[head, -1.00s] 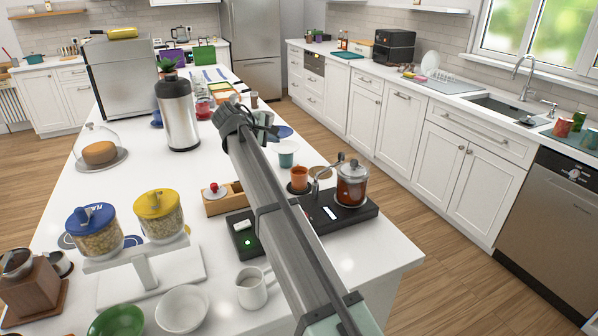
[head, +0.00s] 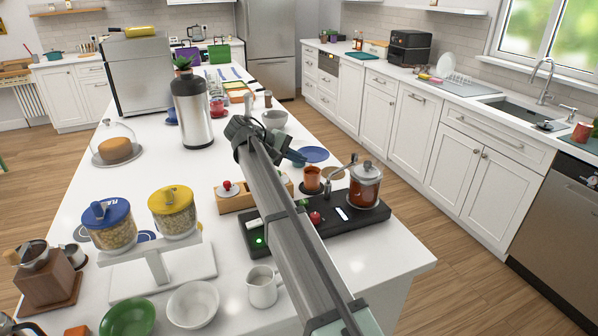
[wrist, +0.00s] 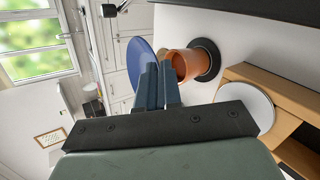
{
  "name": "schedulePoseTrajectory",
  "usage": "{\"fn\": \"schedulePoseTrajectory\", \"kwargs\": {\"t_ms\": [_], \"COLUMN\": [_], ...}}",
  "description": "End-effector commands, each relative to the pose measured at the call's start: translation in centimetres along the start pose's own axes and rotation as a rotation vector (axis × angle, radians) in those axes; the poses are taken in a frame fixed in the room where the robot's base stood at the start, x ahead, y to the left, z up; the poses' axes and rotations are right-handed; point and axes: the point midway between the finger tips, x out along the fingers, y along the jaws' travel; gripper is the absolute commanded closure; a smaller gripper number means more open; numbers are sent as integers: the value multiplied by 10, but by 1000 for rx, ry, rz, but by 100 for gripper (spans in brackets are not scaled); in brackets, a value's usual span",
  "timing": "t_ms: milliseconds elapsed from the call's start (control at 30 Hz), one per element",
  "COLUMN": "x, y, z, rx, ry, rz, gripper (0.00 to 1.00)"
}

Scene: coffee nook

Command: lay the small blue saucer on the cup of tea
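The small blue saucer (head: 313,154) is in my gripper (head: 297,159), held roughly level above the counter. In the wrist view the saucer (wrist: 137,65) rises behind the two nearly closed fingers (wrist: 158,84), which grip its near edge. An orange cup (head: 312,178) stands upright on a dark coaster just below and in front of the saucer. The wrist view shows the orange cup (wrist: 183,66) beside the fingers, its mouth uncovered and apart from the saucer. I cannot make out its contents.
A wooden box (head: 236,202) sits to the left, a grey bowl (head: 274,119) behind, and a white pitcher (head: 263,288) nearer. The counter's right edge is close.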

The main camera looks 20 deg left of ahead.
Motion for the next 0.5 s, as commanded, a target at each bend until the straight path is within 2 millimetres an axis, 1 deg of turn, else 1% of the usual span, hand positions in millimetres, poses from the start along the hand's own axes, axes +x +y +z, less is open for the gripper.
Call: {"fn": "schedulePoseTrajectory", "kwargs": {"t_ms": [33, 167, 400, 500], "x": [3, 8, 23, 26], "y": [-4, -10, -32, -36], "z": [-1, -3, -10, -11], "rx": [-1, -1, -1, -1], "ry": [0, 2, 0, 1], "rz": [1, 1, 1, 1], "gripper": [100, 100, 100, 100]}}
